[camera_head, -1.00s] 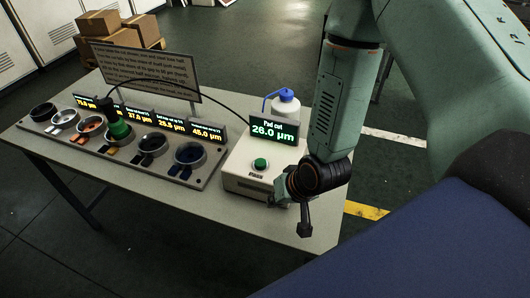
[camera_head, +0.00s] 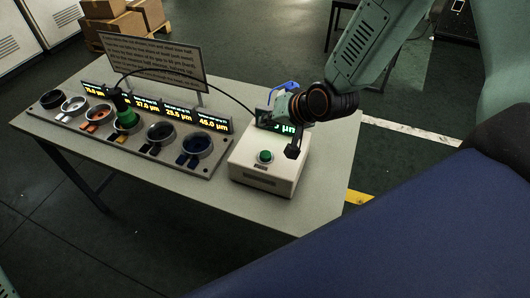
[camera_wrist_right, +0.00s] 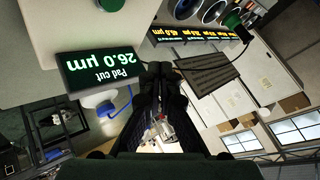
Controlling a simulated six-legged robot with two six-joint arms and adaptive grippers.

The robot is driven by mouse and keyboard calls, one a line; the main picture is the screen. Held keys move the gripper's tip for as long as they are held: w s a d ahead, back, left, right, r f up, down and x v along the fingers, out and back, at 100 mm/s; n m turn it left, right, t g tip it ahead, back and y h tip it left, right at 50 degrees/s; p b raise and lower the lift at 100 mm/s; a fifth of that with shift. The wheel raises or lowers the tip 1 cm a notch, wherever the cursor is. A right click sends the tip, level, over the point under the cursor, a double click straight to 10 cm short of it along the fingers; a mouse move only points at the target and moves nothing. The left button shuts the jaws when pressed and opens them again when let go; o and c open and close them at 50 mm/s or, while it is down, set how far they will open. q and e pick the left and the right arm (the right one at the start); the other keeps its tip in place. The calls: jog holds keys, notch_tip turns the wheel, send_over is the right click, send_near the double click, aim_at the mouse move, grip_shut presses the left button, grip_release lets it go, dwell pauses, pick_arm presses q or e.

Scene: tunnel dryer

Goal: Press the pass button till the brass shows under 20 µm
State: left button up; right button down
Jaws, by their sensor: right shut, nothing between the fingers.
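A pale box (camera_head: 262,177) on the table carries a green round button (camera_head: 265,157) on its top. The display behind it (camera_head: 283,127) is mostly covered by my right gripper; in the wrist view the display (camera_wrist_right: 98,68) appears upside down and reads "Pad cut 26.0 µm". My right gripper (camera_head: 292,151) is shut and empty, over the box's right side, to the right of the button and apart from it. Its fingers (camera_wrist_right: 155,100) also show in the wrist view. A row of cups in a grey rack (camera_head: 150,150) has small displays behind it. My left gripper is out of view.
A green-handled piece (camera_head: 122,104) with a black cable stands at a middle cup. A text sign (camera_head: 150,60) is behind the rack. A bottle with a blue spout (camera_head: 286,88) is behind the display. The table front (camera_head: 190,190) is clear.

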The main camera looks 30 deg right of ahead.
jog(key=b, duration=0.6)
send_over(268, 156)
notch_tip(268, 156, down, 7)
jog(key=shift+w+f, duration=0.1)
jog(key=shift+f+b, duration=0.65)
jog(key=shift+b, duration=0.1)
jog(key=shift+f, duration=0.1)
